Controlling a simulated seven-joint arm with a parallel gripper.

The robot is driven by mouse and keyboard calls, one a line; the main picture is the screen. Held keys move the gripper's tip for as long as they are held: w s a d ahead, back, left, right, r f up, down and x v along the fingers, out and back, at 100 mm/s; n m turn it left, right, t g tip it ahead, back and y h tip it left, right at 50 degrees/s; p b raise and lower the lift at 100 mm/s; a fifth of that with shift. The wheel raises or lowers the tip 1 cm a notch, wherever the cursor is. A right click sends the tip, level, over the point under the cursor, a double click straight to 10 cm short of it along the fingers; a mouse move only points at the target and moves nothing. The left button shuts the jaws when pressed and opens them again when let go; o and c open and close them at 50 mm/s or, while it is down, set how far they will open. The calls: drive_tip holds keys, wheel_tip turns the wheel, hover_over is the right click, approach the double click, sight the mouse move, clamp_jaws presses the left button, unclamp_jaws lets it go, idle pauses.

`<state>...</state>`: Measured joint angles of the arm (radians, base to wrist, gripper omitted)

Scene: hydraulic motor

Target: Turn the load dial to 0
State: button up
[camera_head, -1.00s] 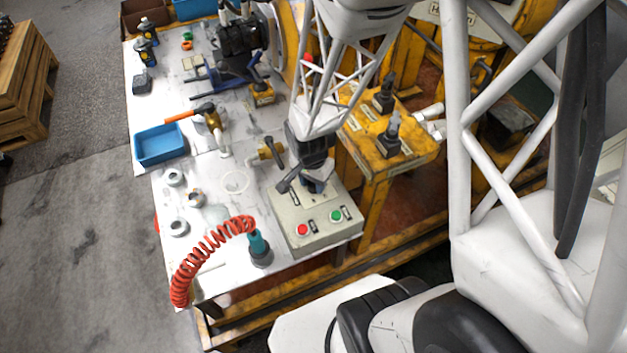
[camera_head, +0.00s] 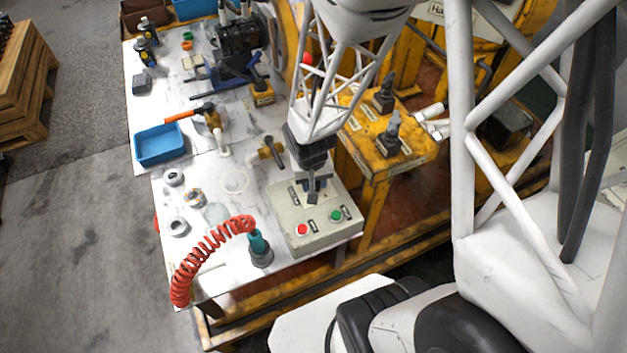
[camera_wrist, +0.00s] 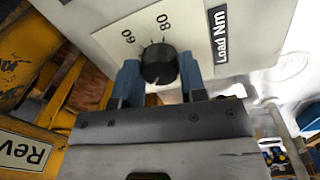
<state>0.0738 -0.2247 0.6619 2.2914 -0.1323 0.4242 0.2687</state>
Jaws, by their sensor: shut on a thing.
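The load dial is a round black knob (camera_wrist: 158,64) on a pale scale plate (camera_wrist: 140,30) in the wrist view. The numbers 60 and 80 show on the plate, beside a black "Load Nm" label (camera_wrist: 217,34). The 0 mark is not visible, and I cannot tell which value the dial points to. My gripper (camera_wrist: 160,72) has its two blue fingers on either side of the knob, shut on it. In the head view my gripper (camera_head: 313,186) is over the grey control box (camera_head: 325,238) and hides the dial.
The box's front has a red button (camera_head: 302,230) and a green button (camera_head: 336,215). A coiled red hose (camera_head: 210,248) lies to its left, and a brass valve (camera_head: 268,152) is behind it. The yellow stand with black levers (camera_head: 388,140) is close on the right.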

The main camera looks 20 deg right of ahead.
drive_tip(key=n, duration=1.1)
drive_tip(key=shift+t, duration=0.3)
drive_tip(key=shift+d+n, duration=0.1)
drive_tip(key=shift+n, duration=2.1)
drive_tip(key=o, duration=0.9)
drive_tip(key=shift+r, duration=0.1)
drive_tip(key=shift+s+r, duration=0.15)
drive_tip(key=shift+r, duration=1.75)
drive_tip(key=shift+s+r, duration=0.1)
drive_tip(key=shift+r, duration=1.8)
drive_tip(key=shift+r, duration=0.1)
